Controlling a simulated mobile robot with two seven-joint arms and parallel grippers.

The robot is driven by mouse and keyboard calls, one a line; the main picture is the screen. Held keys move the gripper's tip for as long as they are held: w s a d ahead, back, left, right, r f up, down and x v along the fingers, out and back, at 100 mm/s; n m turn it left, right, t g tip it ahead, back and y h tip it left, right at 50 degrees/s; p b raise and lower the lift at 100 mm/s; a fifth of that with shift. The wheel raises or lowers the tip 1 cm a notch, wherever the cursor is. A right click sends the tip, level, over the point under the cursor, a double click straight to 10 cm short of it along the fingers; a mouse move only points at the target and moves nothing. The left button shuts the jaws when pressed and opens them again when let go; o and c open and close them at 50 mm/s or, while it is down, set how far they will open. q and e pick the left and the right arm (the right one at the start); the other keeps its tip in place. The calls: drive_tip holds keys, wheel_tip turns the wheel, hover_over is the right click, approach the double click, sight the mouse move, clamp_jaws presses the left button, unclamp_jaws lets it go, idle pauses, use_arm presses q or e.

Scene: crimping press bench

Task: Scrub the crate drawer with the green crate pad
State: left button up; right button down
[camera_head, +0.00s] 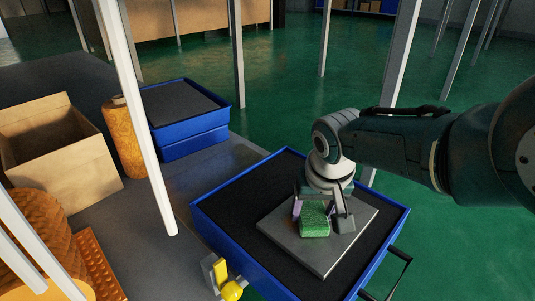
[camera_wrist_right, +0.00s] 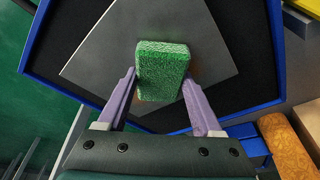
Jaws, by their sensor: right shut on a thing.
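The green crate pad (camera_head: 315,219) is a rough block, and my right gripper (camera_head: 318,211) is shut on it. In the right wrist view the pad (camera_wrist_right: 162,71) sits between the two purple fingers of the gripper (camera_wrist_right: 160,84). The pad is over a grey metal plate (camera_head: 352,238) that lies in the blue drawer (camera_head: 236,179) with a black lining; whether it touches the plate is hard to tell. The plate also shows in the right wrist view (camera_wrist_right: 100,52). A dark handle (camera_head: 399,272) is on the drawer's right side. My left gripper is not in view.
A second blue crate (camera_head: 184,143) stands behind on the grey surface. An open cardboard box (camera_head: 88,175) and an orange roll (camera_head: 123,138) stand at the left. A yellow object (camera_head: 232,290) is beside the drawer's near left edge. A white post (camera_head: 145,130) rises left of the drawer.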

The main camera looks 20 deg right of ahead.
drive_tip(key=shift+w+d+f+b, duration=0.1)
drive_tip(key=shift+d+f+b, duration=0.15)
drive_tip(key=shift+d, duration=0.3)
drive_tip(key=shift+w+d+f+b, duration=0.1)
drive_tip(key=shift+d+f+b, duration=0.1)
drive_tip(key=shift+d, duration=0.3)
drive_tip(key=shift+w+d+r, duration=0.1)
drive_tip(key=shift+d, duration=0.55)
drive_tip(key=shift+w+d+b, duration=0.1)
drive_tip(key=shift+d+b, duration=0.6)
drive_tip(key=shift+d, duration=0.55)
drive_tip(key=a+r+p, duration=0.1)
drive_tip(key=p, duration=0.1)
drive_tip(key=shift+s+p, duration=0.35)
drive_tip(key=shift+s+a+p, duration=0.2)
drive_tip(key=shift+a+p, duration=0.05)
drive_tip(key=shift+a, duration=0.25)
drive_tip(key=shift+s+a+p, duration=0.2)
drive_tip(key=shift+a, duration=0.25)
drive_tip(key=shift+a+f, duration=0.1)
drive_tip(key=shift+a, duration=0.45)
drive_tip(key=shift+w+a, duration=0.15)
drive_tip(key=shift+a, duration=1.35)
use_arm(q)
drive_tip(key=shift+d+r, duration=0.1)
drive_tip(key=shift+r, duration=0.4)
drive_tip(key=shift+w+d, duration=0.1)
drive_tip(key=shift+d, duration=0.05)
use_arm(e)
drive_tip(key=shift+d, duration=0.2)
